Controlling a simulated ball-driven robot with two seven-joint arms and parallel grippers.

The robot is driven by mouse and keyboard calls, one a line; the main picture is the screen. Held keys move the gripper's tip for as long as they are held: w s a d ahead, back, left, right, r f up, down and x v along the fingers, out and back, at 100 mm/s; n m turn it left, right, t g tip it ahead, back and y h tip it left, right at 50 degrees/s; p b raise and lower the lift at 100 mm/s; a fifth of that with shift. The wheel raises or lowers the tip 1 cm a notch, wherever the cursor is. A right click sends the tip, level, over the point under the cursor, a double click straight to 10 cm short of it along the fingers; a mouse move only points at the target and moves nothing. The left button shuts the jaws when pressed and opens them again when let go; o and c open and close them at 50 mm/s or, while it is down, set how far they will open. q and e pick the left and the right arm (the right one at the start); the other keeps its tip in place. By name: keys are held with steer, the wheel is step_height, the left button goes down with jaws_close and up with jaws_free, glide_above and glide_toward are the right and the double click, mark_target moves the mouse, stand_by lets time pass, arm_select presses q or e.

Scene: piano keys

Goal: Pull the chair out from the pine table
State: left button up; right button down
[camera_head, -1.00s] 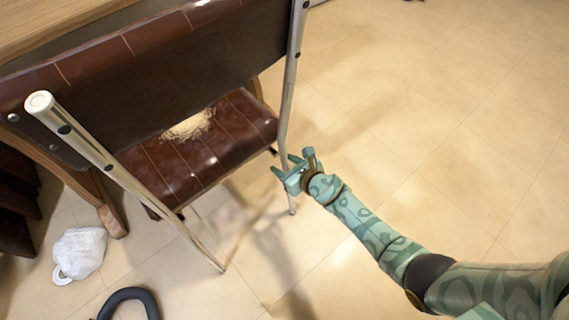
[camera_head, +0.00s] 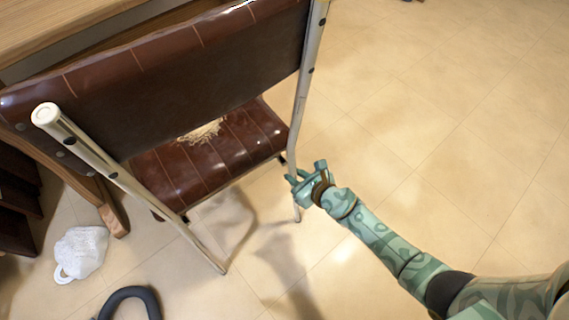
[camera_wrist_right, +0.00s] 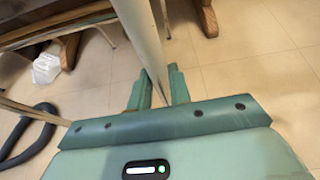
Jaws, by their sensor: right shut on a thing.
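The chair (camera_head: 170,90) has a brown padded back, a torn brown seat (camera_head: 215,160) and a pale metal tube frame. It stands with its back towards me. My right gripper (camera_head: 297,181) is shut on the chair's right rear leg, low down. In the right wrist view, the two green fingers (camera_wrist_right: 158,86) sit on either side of the pale tube (camera_wrist_right: 140,32). The pine table (camera_head: 60,25) is at the top left, beyond the chair back. The left gripper is not in view.
A white bag (camera_head: 82,250) lies on the floor at the left, near a brown wooden foot (camera_head: 113,220). A dark curved tube (camera_head: 132,297) lies at the bottom left. The tiled floor (camera_head: 430,130) to the right is clear.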

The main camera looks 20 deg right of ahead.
steer(key=s+d, duration=0.2)
steer(key=s, duration=0.5)
steer(key=s+d, duration=0.3)
steer(key=s, duration=0.5)
steer(key=shift+s+d+b, duration=0.25)
steer(key=shift+b, duration=0.1)
stand_by(0.8)
steer(key=c, duration=1)
jaws_free()
steer(key=s+d, duration=0.3)
steer(key=s, duration=0.6)
steer(key=shift+s+d, duration=0.2)
steer(key=shift+d, duration=0.05)
